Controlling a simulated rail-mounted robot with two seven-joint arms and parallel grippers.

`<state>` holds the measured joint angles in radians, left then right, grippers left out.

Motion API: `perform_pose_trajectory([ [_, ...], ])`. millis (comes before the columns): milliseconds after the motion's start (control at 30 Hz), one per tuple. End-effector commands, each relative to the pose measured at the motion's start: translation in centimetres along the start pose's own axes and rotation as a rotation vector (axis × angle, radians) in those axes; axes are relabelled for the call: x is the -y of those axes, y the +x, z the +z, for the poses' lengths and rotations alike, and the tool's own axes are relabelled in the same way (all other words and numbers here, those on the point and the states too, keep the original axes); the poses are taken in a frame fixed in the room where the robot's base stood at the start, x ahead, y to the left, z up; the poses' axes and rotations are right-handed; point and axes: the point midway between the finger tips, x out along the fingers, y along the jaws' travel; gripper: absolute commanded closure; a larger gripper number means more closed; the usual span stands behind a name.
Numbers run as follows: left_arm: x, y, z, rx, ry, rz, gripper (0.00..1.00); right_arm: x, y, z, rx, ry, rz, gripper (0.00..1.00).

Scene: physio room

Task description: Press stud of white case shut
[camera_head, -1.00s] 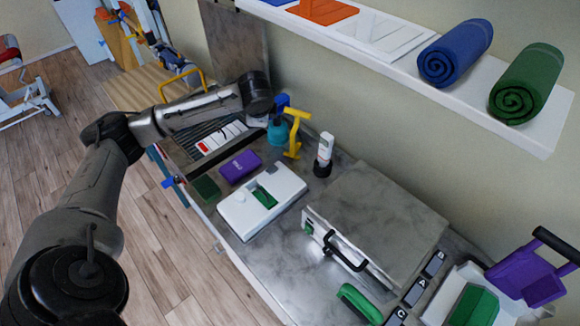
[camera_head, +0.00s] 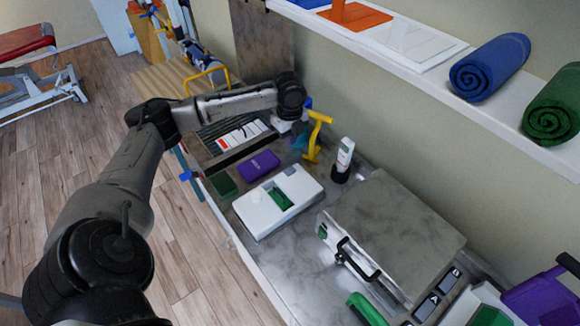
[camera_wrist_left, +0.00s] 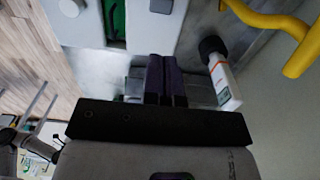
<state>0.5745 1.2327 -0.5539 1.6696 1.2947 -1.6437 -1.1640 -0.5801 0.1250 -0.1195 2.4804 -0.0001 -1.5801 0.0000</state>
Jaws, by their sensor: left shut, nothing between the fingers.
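A white case with a pale grey top (camera_head: 395,230) and a black handle (camera_head: 357,262) on its front lies on the grey counter. Its lid looks down; a small green patch (camera_head: 323,231) shows at its left front corner. I cannot make out the stud clearly. My left arm reaches in from the left, over the counter's far end; its gripper is mostly hidden below the wrist in the head view. In the left wrist view, the left gripper's dark fingers (camera_wrist_left: 166,62) are shut and empty, apart from the case. My right gripper is not in view.
A white unit with a green recess (camera_head: 250,213) stands left of the case and shows in the wrist view (camera_wrist_left: 85,30). A purple box (camera_head: 258,165), yellow stand (camera_head: 316,135) and white bottle (camera_head: 344,156) are close by. A shelf (camera_head: 425,75) overhangs the back.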

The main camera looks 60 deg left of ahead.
Motion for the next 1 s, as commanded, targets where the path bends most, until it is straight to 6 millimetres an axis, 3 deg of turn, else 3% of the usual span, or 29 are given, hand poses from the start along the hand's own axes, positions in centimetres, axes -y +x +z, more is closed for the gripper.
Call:
perform_pose_trajectory([
  [267,0.0,0.9,0.0,0.0,-0.001,0.002,1.0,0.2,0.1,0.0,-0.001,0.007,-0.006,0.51],
  [700,-0.1,8.6,-0.1,-0.001,-0.002,0.003,1.0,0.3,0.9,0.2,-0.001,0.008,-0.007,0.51],
  [1000,-0.1,12.6,0.0,0.0,-0.002,0.001,1.0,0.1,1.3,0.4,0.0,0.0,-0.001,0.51],
])
